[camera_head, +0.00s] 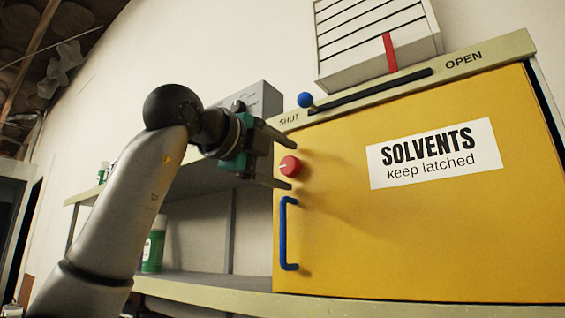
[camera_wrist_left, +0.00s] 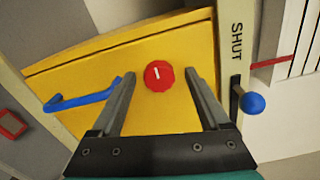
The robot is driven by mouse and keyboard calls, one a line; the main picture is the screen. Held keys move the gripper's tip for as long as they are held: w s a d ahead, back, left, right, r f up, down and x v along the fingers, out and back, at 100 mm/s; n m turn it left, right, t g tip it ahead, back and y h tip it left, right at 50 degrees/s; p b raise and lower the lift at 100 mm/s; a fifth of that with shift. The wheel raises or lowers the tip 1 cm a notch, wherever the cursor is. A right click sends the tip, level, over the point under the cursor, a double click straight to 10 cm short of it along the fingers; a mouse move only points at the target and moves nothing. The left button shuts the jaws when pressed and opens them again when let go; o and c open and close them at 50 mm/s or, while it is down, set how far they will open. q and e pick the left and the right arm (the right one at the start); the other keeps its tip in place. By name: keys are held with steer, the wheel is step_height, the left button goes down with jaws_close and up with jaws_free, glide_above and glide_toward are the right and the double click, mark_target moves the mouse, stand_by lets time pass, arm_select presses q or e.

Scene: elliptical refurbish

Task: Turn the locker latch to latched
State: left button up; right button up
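The yellow locker (camera_head: 420,230) has a round red latch knob (camera_head: 290,166) at the upper left of its door, with a short white mark on it. My left gripper (camera_head: 284,160) is open, its two fingers reaching toward the knob. In the left wrist view the red knob (camera_wrist_left: 159,76) sits between and just beyond the open fingertips (camera_wrist_left: 160,76), and its white mark points roughly up the picture. I cannot tell whether either finger touches it. A blue door handle (camera_head: 287,234) is below the knob. My right gripper is not in view.
Above the door, a blue ball (camera_head: 305,100) sits at the SHUT end of a slotted rail (camera_head: 370,90) labelled SHUT and OPEN. A white slatted box (camera_head: 375,45) is on top. A green-labelled bottle (camera_head: 154,246) stands on the shelf at left.

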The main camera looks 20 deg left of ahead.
arm_select(q)
steer(key=b+v, duration=0.3)
steer(key=v, duration=1.2)
